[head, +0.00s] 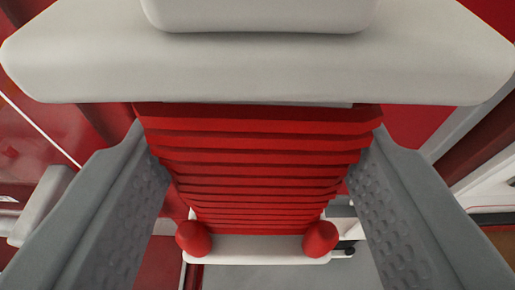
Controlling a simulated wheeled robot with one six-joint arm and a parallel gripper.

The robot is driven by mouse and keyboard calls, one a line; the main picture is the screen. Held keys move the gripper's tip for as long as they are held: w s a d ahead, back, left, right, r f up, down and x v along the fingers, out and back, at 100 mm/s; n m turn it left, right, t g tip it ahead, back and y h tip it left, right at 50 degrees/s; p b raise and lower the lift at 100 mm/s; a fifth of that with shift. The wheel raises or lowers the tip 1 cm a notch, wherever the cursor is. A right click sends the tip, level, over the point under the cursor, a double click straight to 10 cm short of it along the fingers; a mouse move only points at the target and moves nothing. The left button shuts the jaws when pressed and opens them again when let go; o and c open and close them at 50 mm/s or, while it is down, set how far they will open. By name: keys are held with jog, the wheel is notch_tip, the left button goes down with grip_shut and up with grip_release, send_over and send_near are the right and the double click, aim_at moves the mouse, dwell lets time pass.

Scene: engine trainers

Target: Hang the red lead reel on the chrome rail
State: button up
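The red lead reel (260,170) fills the middle of the head view. Its red winding lies in ribbed layers between a wide pale grey plate (250,75) at the top and a smaller pale plate (258,250) below. Two rounded red plugs (194,238) (320,239) sit at the lower end of the winding. My gripper (258,150) has one grey dimpled finger on each side, and both fingers press against the winding's sides. I cannot make out the chrome rail for certain; the reel hides much of the view ahead.
Red panels (85,140) show at the left behind the finger. A pale frame or cabinet edge (485,180) stands at the right. A grey surface (290,278) shows below the reel. Distances are hard to tell.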

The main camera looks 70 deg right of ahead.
jog(key=shift+f+x, duration=0.15)
jog(key=shift+x, duration=1.3)
jog(key=shift+f+x, duration=0.2)
jog(key=shift+x, duration=1.3)
jog(key=shift+s+a, duration=0.1)
jog(key=o, duration=1.2)
jog(key=shift+o, duration=0.2)
